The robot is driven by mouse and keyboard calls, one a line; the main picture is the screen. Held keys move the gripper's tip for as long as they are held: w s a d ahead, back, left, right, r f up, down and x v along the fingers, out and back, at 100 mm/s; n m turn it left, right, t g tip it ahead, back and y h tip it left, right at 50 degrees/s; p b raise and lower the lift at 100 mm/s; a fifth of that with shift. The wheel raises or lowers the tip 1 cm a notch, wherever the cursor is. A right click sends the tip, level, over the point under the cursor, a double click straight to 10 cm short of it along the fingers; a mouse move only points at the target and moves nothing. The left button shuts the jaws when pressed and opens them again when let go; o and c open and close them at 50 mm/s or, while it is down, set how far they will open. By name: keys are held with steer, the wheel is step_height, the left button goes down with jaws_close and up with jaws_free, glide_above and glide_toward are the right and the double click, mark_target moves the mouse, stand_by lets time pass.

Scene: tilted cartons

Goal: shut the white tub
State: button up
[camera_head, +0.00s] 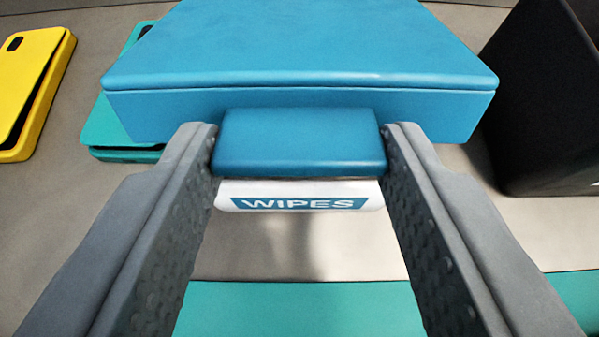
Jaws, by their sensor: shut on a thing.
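A small white tub (222,196) with a "WIPES" label is between the fingers of my gripper (299,150). A rounded blue lid-like part (300,142) sits directly above the white front. My gripper is shut on the tub, one finger at each side. Only a low strip of the white front shows; the rest is hidden under the blue part. I cannot tell whether the lid is fully closed.
A large blue box (300,45) stands right behind the tub, wider than it. A black box (535,100) is at the right. A yellow case (30,85) and a teal case (105,125) lie at the left. A teal surface (300,308) runs along the front, with bare grey surface behind it.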

steer(key=f, duration=0.2)
steer(key=s+f, duration=0.1)
steer(key=f, duration=0.1)
steer(key=shift+s+f, duration=0.1)
steer(key=shift+f, duration=0.05)
steer(key=shift+o, duration=0.2)
steer(key=shift+s+f, duration=0.15)
steer(key=shift+f, duration=1.1)
jaws_close()
steer(key=o, duration=1.4)
jaws_free()
steer(key=shift+r, duration=0.2)
steer(key=shift+c, duration=0.2)
steer(key=shift+r, duration=0.1)
steer(key=v, duration=1.7)
steer(key=shift+s, duration=0.1)
steer(key=s+r+t, duration=0.2)
steer(key=s+r, duration=0.2)
steer(key=s, duration=0.4)
steer(key=s+r+t, duration=0.3)
steer(key=s+r, duration=0.2)
steer(key=s, duration=0.4)
steer(key=shift+a+r, duration=0.15)
steer(key=shift+r, duration=0.05)
